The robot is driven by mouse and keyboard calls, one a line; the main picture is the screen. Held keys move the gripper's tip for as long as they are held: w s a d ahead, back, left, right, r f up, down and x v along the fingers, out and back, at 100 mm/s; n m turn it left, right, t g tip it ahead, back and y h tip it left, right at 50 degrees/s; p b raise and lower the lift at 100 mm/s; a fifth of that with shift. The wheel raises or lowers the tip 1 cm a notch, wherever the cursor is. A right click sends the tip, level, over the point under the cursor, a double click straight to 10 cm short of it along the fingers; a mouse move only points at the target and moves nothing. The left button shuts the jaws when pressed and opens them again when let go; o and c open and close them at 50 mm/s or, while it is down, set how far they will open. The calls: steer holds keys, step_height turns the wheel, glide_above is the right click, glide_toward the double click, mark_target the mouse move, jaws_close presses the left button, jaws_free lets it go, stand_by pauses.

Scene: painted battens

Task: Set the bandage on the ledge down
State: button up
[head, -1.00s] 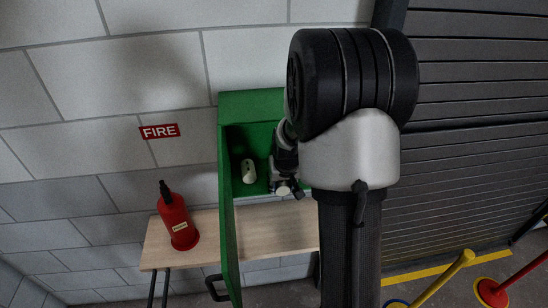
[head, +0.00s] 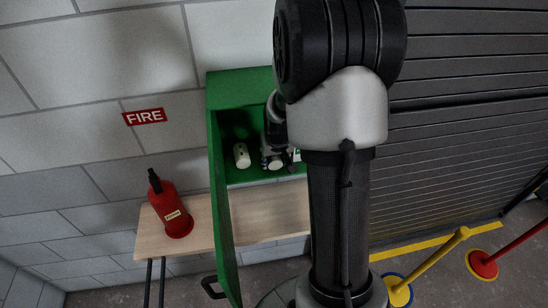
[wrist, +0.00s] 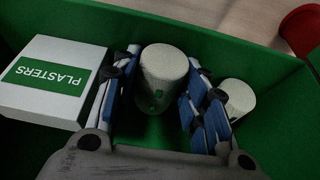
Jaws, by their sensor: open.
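A white bandage roll (wrist: 163,75) stands between the two blue-padded fingers of my open gripper (wrist: 155,100) in the wrist view. Narrow gaps seem to show beside it; contact is hard to judge. A second white roll (wrist: 237,98) stands outside the right finger and also shows in the head view (head: 242,155). Both are inside the green cabinet (head: 240,83). In the head view my gripper (head: 273,163) is inside the cabinet, right of that second roll, partly hidden by my arm. The wooden ledge (head: 262,213) lies below the cabinet.
A white plasters box (wrist: 55,78) stands left of my gripper in the wrist view. The green door (head: 222,220) hangs open over the ledge. A red extinguisher (head: 171,210) stands on the ledge's left end. The ledge right of the door looks bare.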

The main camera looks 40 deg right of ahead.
steer(key=o, duration=0.3)
steer(key=shift+r+p, duration=0.3)
steer(key=shift+r, duration=0.3)
steer(key=v, duration=0.7)
steer(key=shift+s+a+f, duration=0.1)
steer(key=shift+s+f, duration=0.05)
